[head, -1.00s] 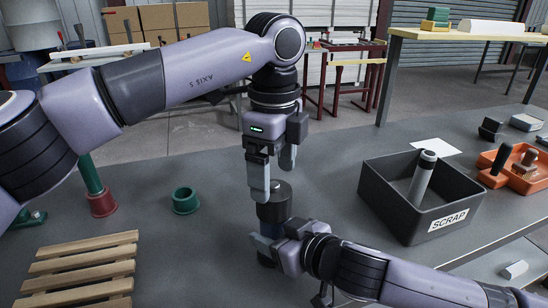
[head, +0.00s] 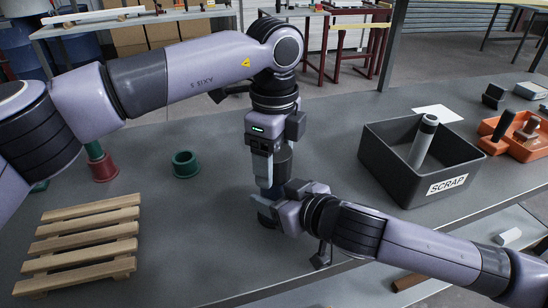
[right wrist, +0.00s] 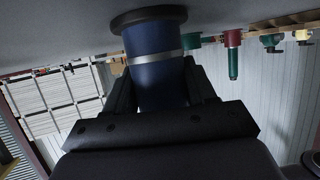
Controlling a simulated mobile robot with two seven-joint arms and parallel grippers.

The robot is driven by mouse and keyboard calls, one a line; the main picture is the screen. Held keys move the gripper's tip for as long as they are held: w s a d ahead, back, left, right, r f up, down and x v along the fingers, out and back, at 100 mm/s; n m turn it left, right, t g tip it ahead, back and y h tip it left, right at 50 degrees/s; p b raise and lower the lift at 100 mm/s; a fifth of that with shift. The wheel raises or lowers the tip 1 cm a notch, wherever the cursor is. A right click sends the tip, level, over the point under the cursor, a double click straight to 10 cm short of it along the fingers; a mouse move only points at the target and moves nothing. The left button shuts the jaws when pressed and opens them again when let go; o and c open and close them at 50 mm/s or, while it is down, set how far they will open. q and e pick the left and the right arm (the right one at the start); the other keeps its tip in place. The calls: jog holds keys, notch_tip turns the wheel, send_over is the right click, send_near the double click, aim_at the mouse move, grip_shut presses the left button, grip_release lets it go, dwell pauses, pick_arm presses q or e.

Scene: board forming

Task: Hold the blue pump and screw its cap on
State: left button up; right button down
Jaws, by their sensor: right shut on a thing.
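The blue pump stands upright on the bench, a dark blue cylinder with a silver band and a wide dark foot; its body (right wrist: 155,88) fills the right wrist view, which is upside down. My right gripper (head: 272,206) is shut on the pump body, with a finger on each side. My left gripper (head: 272,172) points straight down over the pump's top, just above my right gripper. A dark upper part (head: 283,166) of the pump shows beside its near finger. The far finger is mostly hidden, so its grip on the cap is unclear.
A grey scrap bin (head: 405,185) holding a light cylinder stands right of the pump. A green ring (head: 186,164), a red flanged piece (head: 103,168) and a wooden pallet (head: 80,240) lie to the left. An orange tray (head: 520,140) is at the far right. The bench between is clear.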

pick_arm(q)
jog(key=m, duration=1.3)
jog(key=shift+m, duration=0.4)
jog(key=o, duration=1.2)
jog(key=shift+c, duration=0.2)
